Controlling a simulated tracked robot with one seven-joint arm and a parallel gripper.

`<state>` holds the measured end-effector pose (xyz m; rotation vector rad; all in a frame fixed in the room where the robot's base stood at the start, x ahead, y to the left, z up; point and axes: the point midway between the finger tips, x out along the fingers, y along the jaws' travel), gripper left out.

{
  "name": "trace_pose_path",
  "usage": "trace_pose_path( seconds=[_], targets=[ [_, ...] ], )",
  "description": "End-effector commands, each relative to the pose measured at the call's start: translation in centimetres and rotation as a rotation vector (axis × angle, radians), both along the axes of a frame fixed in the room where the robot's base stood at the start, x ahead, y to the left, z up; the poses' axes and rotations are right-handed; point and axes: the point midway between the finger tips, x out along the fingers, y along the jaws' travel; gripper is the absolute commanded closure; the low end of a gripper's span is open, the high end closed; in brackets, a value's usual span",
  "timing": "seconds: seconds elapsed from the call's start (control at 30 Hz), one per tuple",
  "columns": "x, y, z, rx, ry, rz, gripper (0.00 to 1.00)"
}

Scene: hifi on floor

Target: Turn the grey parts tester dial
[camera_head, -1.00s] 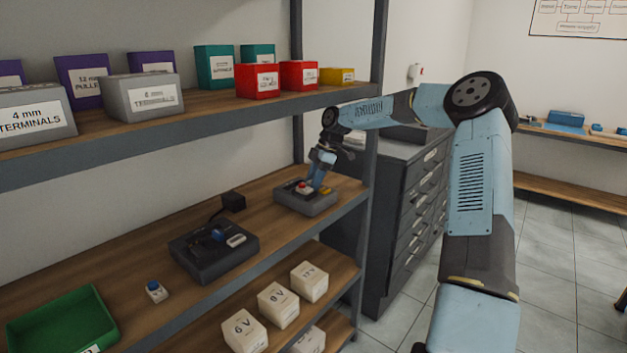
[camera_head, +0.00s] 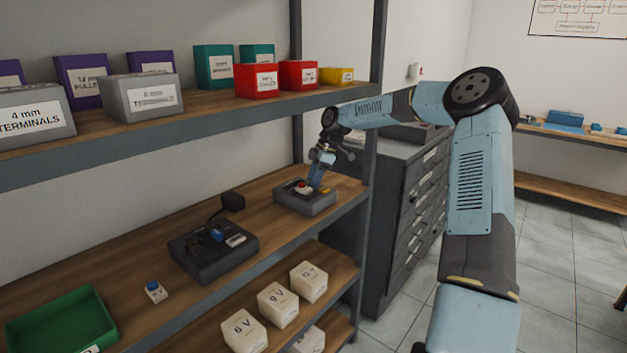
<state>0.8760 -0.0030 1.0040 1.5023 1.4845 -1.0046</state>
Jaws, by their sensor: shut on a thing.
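The grey parts tester (camera_head: 293,207) is a small grey box on the middle shelf, near its right end. A red button (camera_head: 301,185) and a yellow patch (camera_head: 325,190) show on its top. My gripper (camera_head: 314,187) reaches down from above onto the tester's top, between the red and yellow parts. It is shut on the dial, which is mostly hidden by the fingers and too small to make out.
A dark device (camera_head: 205,262) with a blue part and a black block (camera_head: 233,201) stand to the left. The upper shelf (camera_head: 230,112) with labelled boxes hangs above. Grey drawers (camera_head: 415,200) stand right.

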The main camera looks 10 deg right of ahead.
Motion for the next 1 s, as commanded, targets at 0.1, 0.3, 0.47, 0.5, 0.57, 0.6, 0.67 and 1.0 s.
trace_pose_path(
  seconds=[0.1,0.3,0.47,0.5,0.57,0.6,0.67,1.0],
  targets=[
    [-0.05,0.07,0.14,-0.001,-0.003,-0.061,0.93],
    [-0.20,0.12,0.10,-0.001,-0.001,-0.199,0.93],
    [-0.28,0.16,0.11,-0.001,-0.002,-0.304,0.93],
    [-0.27,0.14,0.11,-0.001,-0.003,-0.328,0.93],
    [-0.29,0.15,0.11,0.000,-0.002,-0.360,0.93],
    [-0.29,0.14,0.10,0.000,-0.002,-0.381,0.93],
    [-0.33,0.17,0.10,-0.001,-0.002,-0.404,0.93],
    [-0.34,0.14,0.06,0.001,0.000,-0.473,0.93]
  ],
)
